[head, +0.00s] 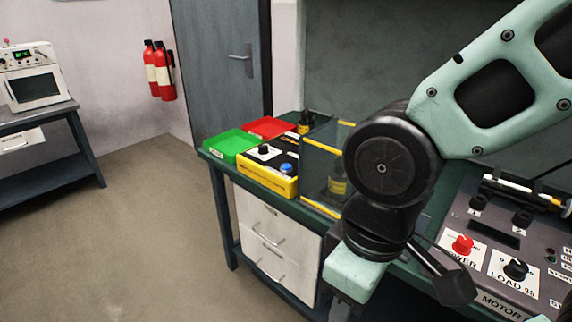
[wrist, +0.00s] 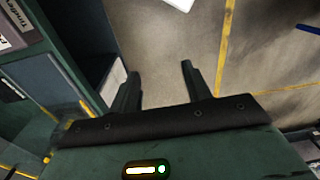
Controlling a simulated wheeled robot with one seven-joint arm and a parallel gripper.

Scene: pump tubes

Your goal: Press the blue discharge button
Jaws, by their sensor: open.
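The blue button (head: 287,168) sits on top of a yellow-and-black control box (head: 268,186), near its right front corner. A black knob (head: 264,150) is beside it on the same box. The box stands on the left part of the dark green workbench (head: 229,166). In the wrist view my gripper (wrist: 158,82) is open, with nothing between its two dark fingers, above the floor. In the head view my arm is to the right of the box, clear of the button. I cannot make out the button in the wrist view.
A clear case with yellow edges (head: 322,165) stands between the box and my arm. A grey motor panel (head: 510,250) with knobs is at the right. The floor at left is open.

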